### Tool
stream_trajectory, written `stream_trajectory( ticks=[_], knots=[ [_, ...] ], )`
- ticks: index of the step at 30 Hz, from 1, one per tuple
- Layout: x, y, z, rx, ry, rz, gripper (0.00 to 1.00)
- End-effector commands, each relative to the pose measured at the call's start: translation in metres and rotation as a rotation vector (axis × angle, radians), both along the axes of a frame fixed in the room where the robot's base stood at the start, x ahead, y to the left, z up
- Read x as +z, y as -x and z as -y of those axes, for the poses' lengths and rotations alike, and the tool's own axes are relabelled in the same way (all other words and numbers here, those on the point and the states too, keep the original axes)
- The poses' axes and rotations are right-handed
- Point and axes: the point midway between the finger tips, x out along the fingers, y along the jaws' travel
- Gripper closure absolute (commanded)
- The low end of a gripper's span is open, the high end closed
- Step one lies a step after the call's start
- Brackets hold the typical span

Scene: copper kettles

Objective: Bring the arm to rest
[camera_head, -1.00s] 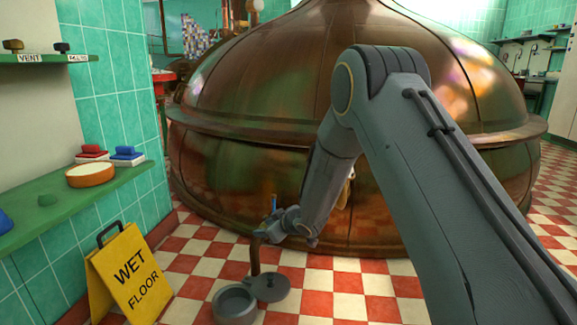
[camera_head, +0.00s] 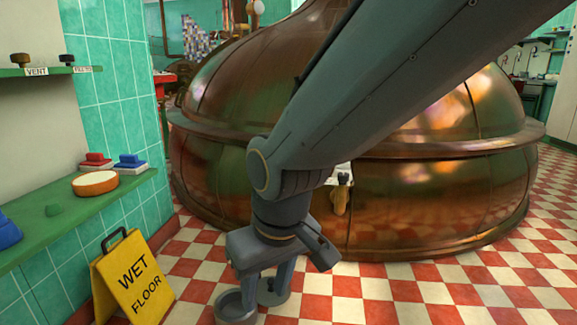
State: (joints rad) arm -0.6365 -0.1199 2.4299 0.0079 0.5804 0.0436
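My gripper (camera_head: 266,290) hangs low in front of the big copper kettle (camera_head: 430,200), its fingers pointing down. The two fingers stand apart, and I see nothing held between them. My arm reaches down to it from the upper right and covers part of the kettle.
A yellow wet floor sign (camera_head: 133,280) stands at the left. A green shelf (camera_head: 75,215) holds a round tan dish (camera_head: 95,183) and red and blue blocks. A brass fitting (camera_head: 340,198) sits on the kettle front. The checkered floor at right is clear.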

Motion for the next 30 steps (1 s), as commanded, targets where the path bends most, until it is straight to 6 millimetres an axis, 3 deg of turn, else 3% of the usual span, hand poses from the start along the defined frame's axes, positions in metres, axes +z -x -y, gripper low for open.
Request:
stream_trajectory(
  ticks=[1, 6, 12, 23, 30],
  knots=[
    [0.004, 0.018, 0.002, 0.002, -0.002, -0.026, 0.61],
    [0.009, 0.071, 0.012, 0.007, -0.001, -0.119, 0.61],
    [0.016, 0.119, 0.025, 0.010, -0.002, -0.209, 0.61],
    [0.053, 0.108, 0.043, -0.066, 0.011, -0.202, 0.61],
    [0.094, 0.101, 0.063, -0.145, 0.024, -0.202, 0.61]
  ],
)
